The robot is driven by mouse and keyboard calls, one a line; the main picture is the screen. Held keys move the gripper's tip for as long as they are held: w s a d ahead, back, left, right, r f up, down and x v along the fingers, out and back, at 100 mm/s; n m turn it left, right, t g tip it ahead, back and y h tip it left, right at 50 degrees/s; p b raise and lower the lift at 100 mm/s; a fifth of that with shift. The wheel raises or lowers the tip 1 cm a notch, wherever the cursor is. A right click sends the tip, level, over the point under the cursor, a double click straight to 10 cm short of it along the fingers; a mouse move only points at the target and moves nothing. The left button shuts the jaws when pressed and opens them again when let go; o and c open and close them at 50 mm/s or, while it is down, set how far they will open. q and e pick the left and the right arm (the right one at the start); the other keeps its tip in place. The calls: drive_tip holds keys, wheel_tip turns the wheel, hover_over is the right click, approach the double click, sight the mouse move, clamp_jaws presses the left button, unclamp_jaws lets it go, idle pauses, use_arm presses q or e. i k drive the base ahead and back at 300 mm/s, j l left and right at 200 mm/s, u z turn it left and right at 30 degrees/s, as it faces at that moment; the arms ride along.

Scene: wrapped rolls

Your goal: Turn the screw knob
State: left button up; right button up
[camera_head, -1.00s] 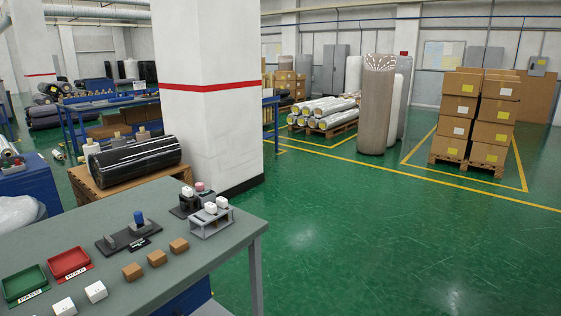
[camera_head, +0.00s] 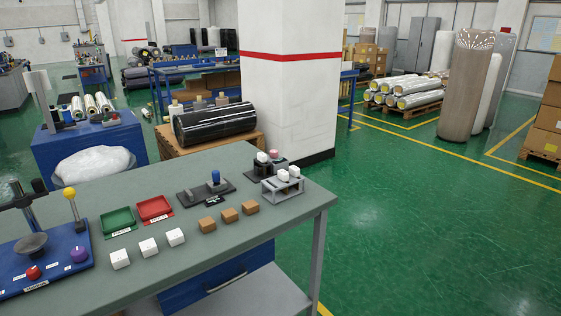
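A grey workbench (camera_head: 300,203) carries several knobs, and I cannot tell which one is the screw knob. A dark base plate (camera_head: 184,196) near the middle of the bench has an upright blue knob (camera_head: 215,177) and a grey knob (camera_head: 189,195). A blue board (camera_head: 14,289) at the left end holds a purple knob (camera_head: 79,255), a red knob (camera_head: 34,272) and a yellow ball on a post (camera_head: 69,193). The board's left edge is cut off. Neither of my grippers is in view.
On the bench are a green tray (camera_head: 103,225), a red tray (camera_head: 140,211), white blocks (camera_head: 149,246), brown blocks (camera_head: 229,215) and a clear rack (camera_head: 264,191). A white pillar (camera_head: 291,105) stands behind. Green floor (camera_head: 420,230) is open at right.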

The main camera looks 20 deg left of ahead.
sight(273, 153)
drive_tip(key=i+u, duration=0.15)
drive_tip(key=u, duration=0.25)
drive_tip(key=i+l+u, duration=0.1)
drive_tip(key=u, duration=0.25)
drive_tip(key=i+l+u, duration=0.1)
drive_tip(key=i+l, duration=0.15)
drive_tip(key=i+l+u, duration=0.1)
drive_tip(key=i+l, duration=0.15)
drive_tip(key=l, duration=0.2)
drive_tip(key=i+l+u, duration=0.1)
drive_tip(key=i+l, duration=0.15)
drive_tip(key=l, duration=0.15)
drive_tip(key=i+l+u, duration=0.1)
drive_tip(key=l, duration=0.3)
drive_tip(key=i+l+u, duration=0.1)
drive_tip(key=i+l, duration=0.2)
drive_tip(key=l, duration=0.15)
